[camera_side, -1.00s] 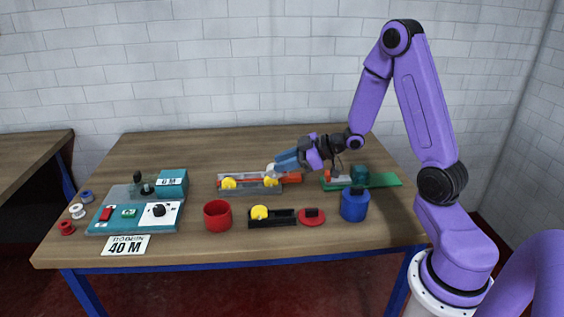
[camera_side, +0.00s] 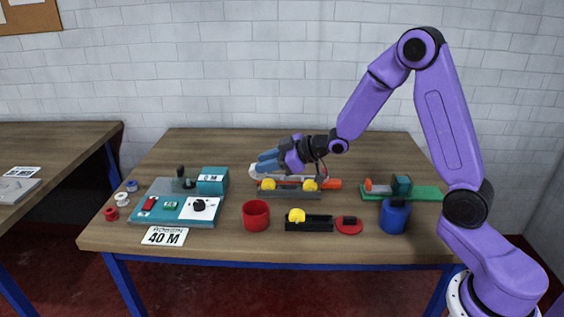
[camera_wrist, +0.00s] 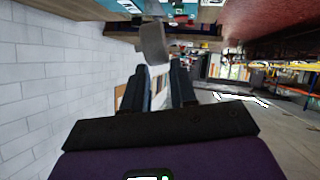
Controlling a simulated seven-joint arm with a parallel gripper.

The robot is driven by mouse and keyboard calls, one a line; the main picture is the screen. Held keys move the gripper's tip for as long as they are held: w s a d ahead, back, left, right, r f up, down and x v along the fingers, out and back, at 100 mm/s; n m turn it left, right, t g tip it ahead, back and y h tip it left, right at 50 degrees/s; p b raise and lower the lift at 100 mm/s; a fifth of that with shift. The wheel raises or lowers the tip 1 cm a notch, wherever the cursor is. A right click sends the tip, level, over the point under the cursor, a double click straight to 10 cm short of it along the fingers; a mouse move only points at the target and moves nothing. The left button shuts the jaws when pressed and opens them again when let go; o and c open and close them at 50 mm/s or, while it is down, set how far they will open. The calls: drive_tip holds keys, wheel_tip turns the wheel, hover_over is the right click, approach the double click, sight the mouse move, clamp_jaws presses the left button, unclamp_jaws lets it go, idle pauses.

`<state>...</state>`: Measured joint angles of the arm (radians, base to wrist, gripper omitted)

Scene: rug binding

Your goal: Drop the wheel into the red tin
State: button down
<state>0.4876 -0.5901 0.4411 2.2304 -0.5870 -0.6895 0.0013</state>
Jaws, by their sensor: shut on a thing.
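The red tin (camera_side: 256,222) stands upright and open-topped near the front middle of the table. My gripper (camera_side: 264,163) is above the table behind the tin, with its blue fingers pointing left. It is shut on a pale grey piece (camera_side: 256,171), which I take to be the wheel; its outline is partly lost against the things behind and below it. In the wrist view the grey piece (camera_wrist: 153,42) shows at the ends of my dark fingers, as a blunt, edge-on shape. The inside of the tin is mostly hidden.
A grey rail with yellow wheels (camera_side: 310,185) lies below my gripper. A black holder (camera_side: 309,225) with a yellow wheel, a red pad (camera_side: 349,226) and a blue jar (camera_side: 394,217) are right of the tin. A teal machine (camera_side: 165,208) is to its left.

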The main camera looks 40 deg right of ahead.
drive_tip(key=shift+f, duration=2.85)
drive_tip(key=c, duration=0.8)
unclamp_jaws()
drive_tip(key=shift+v, duration=8.7)
drive_tip(key=shift+s, duration=0.1)
